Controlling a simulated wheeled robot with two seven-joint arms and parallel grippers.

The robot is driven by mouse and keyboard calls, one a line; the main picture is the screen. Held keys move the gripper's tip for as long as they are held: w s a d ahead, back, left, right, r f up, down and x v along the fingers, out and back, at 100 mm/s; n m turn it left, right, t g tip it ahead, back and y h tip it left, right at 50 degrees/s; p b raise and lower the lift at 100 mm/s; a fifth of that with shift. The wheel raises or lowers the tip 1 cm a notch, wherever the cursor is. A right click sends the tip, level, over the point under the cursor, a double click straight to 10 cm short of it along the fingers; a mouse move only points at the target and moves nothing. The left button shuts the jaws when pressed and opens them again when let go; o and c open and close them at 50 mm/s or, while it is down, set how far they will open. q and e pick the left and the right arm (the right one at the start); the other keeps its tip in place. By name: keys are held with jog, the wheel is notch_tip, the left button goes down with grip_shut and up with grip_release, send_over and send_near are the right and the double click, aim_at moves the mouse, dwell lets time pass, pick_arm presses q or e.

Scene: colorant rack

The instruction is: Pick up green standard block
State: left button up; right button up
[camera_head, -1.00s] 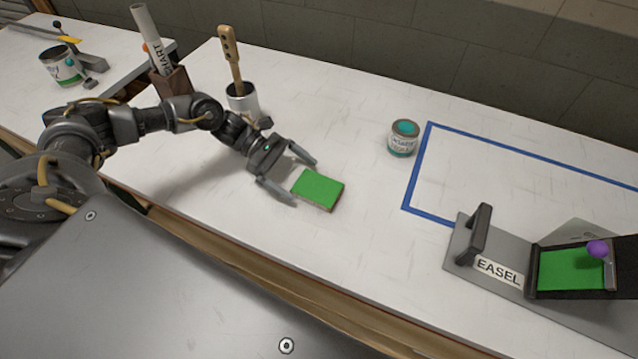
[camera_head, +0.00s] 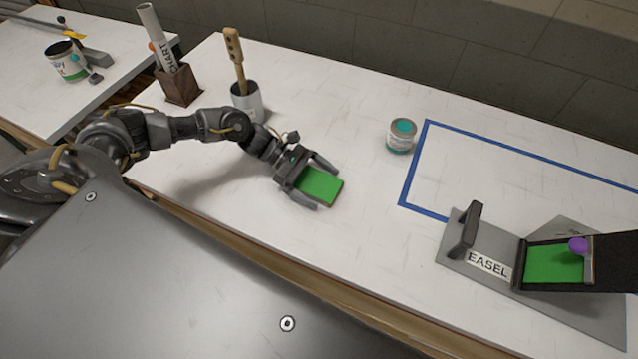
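The green block (camera_head: 321,186) lies flat on the white table, left of the middle. My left gripper (camera_head: 325,186) is around it, with one finger along its far side and one along its near side. The fingers look spread to about the block's width; whether they touch it I cannot tell. The block's left end is partly hidden by the gripper. My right gripper is not in view.
A grey easel (camera_head: 452,252) with another green panel (camera_head: 553,264) and a purple knob (camera_head: 578,246) stands at the right. A paint can (camera_head: 401,137) stands beside a blue taped outline (camera_head: 425,150). A metal cup (camera_head: 247,103) with a wooden stick and a chart holder (camera_head: 178,85) stand behind my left arm.

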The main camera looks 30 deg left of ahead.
pick_arm(q)
jog(key=c, duration=0.9)
jog(key=shift+c, duration=0.5)
jog(key=shift+r, duration=0.1)
